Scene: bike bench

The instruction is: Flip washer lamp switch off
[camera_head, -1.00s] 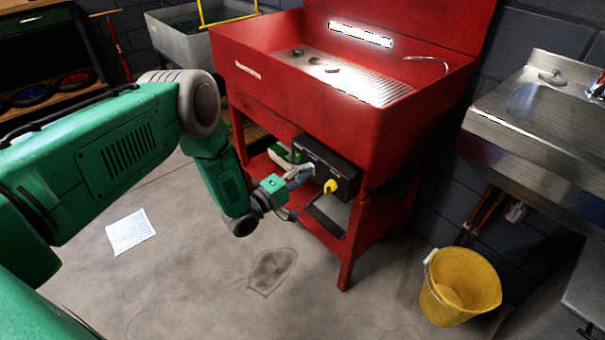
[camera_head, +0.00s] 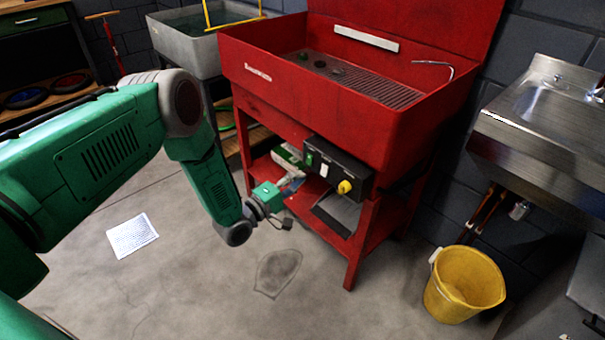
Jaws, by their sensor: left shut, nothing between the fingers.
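The red washer (camera_head: 300,104) stands at the centre, and the lamp (camera_head: 366,38) on its back panel looks unlit. The black control box (camera_head: 350,172) on its front carries a green switch (camera_head: 309,160), a white switch (camera_head: 324,170) and a yellow knob (camera_head: 345,187). Which way each switch is tilted is too small to tell. My left gripper (camera_head: 292,186) is shut and empty, just left of and below the box, apart from the switches. My right gripper is not in view.
A yellow bucket (camera_head: 463,285) stands on the floor at the right, below a steel sink (camera_head: 540,120). A paper sheet (camera_head: 132,235) lies on the floor at the left. The washer's lower shelf (camera_head: 374,231) is close below my gripper.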

